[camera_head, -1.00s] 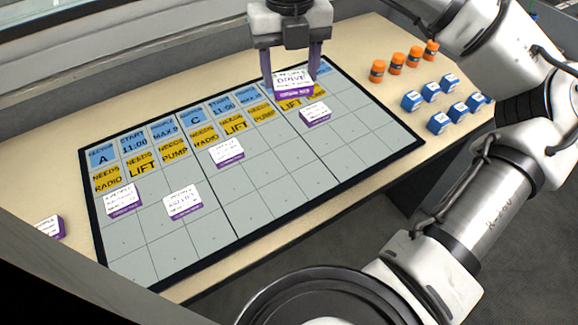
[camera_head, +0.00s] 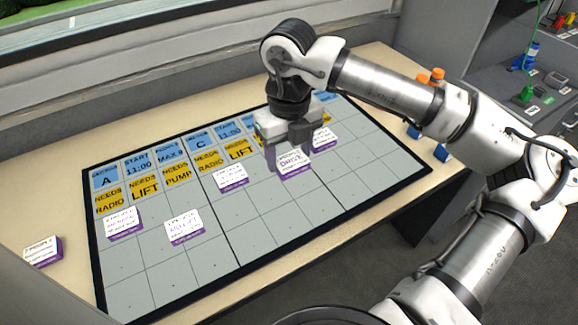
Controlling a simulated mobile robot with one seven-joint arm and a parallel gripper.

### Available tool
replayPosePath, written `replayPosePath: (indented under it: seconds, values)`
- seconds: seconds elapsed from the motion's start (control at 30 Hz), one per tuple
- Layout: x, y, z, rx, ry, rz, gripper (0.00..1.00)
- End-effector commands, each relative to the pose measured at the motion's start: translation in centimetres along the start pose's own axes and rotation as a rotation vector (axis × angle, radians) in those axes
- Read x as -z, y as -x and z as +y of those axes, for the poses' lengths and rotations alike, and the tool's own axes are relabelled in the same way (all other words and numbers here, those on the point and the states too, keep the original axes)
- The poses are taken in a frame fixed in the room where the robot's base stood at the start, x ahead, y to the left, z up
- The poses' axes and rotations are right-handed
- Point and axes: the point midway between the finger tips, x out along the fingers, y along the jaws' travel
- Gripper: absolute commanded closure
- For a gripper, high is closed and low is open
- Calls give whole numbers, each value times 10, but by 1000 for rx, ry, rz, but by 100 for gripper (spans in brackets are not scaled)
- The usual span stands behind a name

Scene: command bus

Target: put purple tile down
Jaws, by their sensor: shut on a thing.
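My gripper (camera_head: 289,160) is shut on a purple tile (camera_head: 294,163) with a white top that reads DRIVE. It holds the tile low over the grey grid board (camera_head: 280,222), below the yellow NEEDS cards. I cannot tell whether the tile touches the board. Other white-topped purple tiles lie on the board: one to the left of the held tile (camera_head: 231,175), one at the far left (camera_head: 122,222), one lower down (camera_head: 184,228), and one just right of the gripper (camera_head: 323,139).
Another purple tile (camera_head: 43,251) lies on the wooden table left of the board. Blue and yellow cards fill the board's top rows. Orange pieces (camera_head: 437,75) and blue blocks (camera_head: 441,152) at the right are partly hidden by my arm. The lower grid cells are clear.

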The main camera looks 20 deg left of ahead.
Motion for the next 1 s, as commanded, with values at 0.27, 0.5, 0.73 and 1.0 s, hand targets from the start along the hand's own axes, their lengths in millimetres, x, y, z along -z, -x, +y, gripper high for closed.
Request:
replayPosePath:
  seconds: [0.27,0.5,0.73,1.0]
  values:
    - [0,-32,0,-2,-1,2,66]
    - [0,-50,0,0,0,0,66]
    - [0,-51,0,1,-1,0,66]
    - [0,-52,0,1,-1,0,23]
